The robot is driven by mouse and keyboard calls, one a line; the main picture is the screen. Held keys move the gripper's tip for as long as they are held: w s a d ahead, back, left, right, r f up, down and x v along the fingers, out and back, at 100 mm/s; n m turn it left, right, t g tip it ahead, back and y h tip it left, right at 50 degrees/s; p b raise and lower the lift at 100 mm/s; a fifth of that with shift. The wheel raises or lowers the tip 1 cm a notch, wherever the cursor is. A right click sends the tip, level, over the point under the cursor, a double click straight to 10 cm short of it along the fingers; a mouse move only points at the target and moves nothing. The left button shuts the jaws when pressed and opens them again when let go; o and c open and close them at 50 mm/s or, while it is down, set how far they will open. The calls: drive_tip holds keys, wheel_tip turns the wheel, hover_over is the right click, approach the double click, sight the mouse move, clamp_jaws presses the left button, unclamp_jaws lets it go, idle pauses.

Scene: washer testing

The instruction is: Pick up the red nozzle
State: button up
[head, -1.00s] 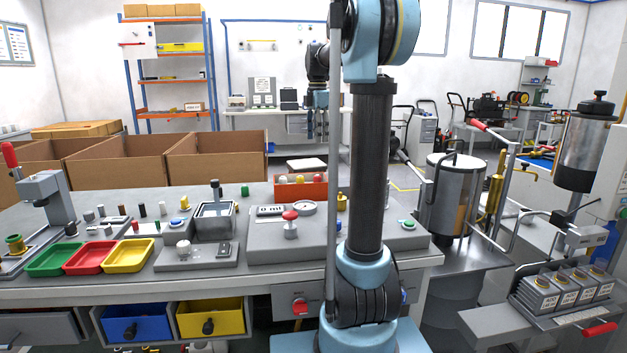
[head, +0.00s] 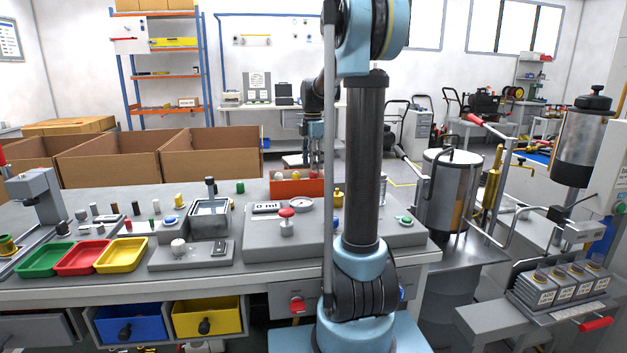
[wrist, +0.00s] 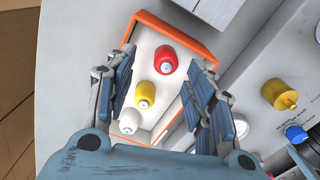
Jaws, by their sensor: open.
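The red nozzle (wrist: 166,60) lies in an orange-rimmed box (wrist: 207,49) in the wrist view. A yellow nozzle (wrist: 146,92) and a white nozzle (wrist: 130,121) line up with it in the same box. My gripper (wrist: 160,78) is open above the box, its fingers spread on either side of the row, with nothing between them held. In the head view my gripper (head: 315,163) hangs just over the orange box (head: 290,189) at the bench's back, and the red nozzle there is small beside the fingers.
A yellow-gold fitting (wrist: 280,95) stands on the grey panel right of the box. Cardboard bins (head: 210,154) stand behind the bench to the left. Green, red and yellow trays (head: 120,256) sit at the front left. A red knob (head: 286,213) rises from the panel near the box.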

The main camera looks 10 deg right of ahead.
sight(313, 174)
drive_tip(key=shift+s+a+f, duration=0.1)
drive_tip(key=shift+s+f, duration=0.1)
drive_tip(key=shift+f, duration=1.15)
drive_tip(key=shift+s+f, duration=0.2)
drive_tip(key=shift+f, duration=1.15)
drive_tip(key=c, duration=1.2)
